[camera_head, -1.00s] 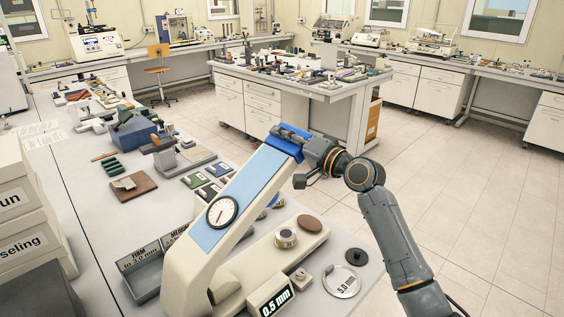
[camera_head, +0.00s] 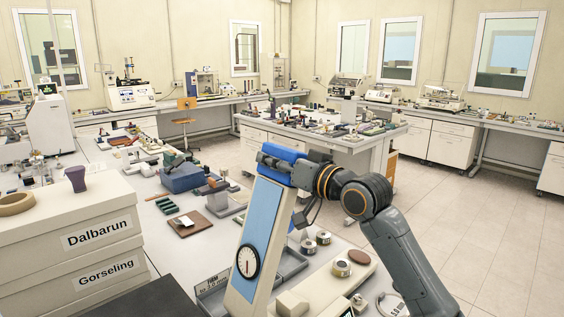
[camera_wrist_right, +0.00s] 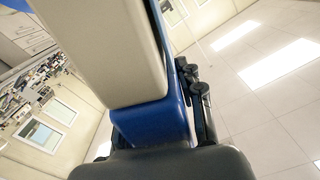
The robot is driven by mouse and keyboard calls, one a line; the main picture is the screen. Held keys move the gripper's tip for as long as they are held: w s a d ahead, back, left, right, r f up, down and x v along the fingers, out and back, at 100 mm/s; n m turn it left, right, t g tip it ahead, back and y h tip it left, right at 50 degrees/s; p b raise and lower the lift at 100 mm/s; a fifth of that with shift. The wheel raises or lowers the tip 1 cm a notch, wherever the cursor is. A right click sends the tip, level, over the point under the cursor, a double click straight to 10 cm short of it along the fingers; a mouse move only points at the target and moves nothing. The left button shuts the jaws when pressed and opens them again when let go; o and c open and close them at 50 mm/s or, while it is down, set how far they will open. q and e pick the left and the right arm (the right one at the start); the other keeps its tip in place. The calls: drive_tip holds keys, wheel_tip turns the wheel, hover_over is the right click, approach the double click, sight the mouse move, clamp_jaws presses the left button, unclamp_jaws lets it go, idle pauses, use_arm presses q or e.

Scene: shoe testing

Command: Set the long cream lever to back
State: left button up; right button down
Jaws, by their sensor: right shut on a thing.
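The long cream lever (camera_head: 285,232) has a pale blue panel and a round dial on its face, and a blue grip (camera_head: 284,153) at its top end. It stands nearly upright above a cream base (camera_head: 322,287). My right gripper (camera_head: 278,164) is shut on the blue grip from the right. In the right wrist view, the cream lever (camera_wrist_right: 100,50) and the blue grip (camera_wrist_right: 150,122) fill the middle, with dark gripper parts (camera_wrist_right: 193,95) against the grip. My left gripper is not in view.
Cream boxes marked Dalbarun (camera_head: 70,230) and Gorseling stand at the left. A grey tray (camera_head: 290,265), several metal weights (camera_head: 323,238) and a brown board (camera_head: 190,222) lie around the lever. A cluttered island table (camera_head: 330,135) stands behind. Floor is clear to the right.

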drive_tip(key=shift+s+a+r, duration=0.1)
drive_tip(key=shift+s+a, duration=0.05)
drive_tip(key=shift+a, duration=0.05)
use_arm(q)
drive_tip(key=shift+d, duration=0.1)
use_arm(e)
drive_tip(key=shift+f, duration=0.2)
drive_tip(key=c, duration=1.1)
unclamp_jaws()
drive_tip(key=shift+o, duration=1.3)
drive_tip(key=shift+s+a, duration=0.1)
drive_tip(key=shift+s, duration=0.05)
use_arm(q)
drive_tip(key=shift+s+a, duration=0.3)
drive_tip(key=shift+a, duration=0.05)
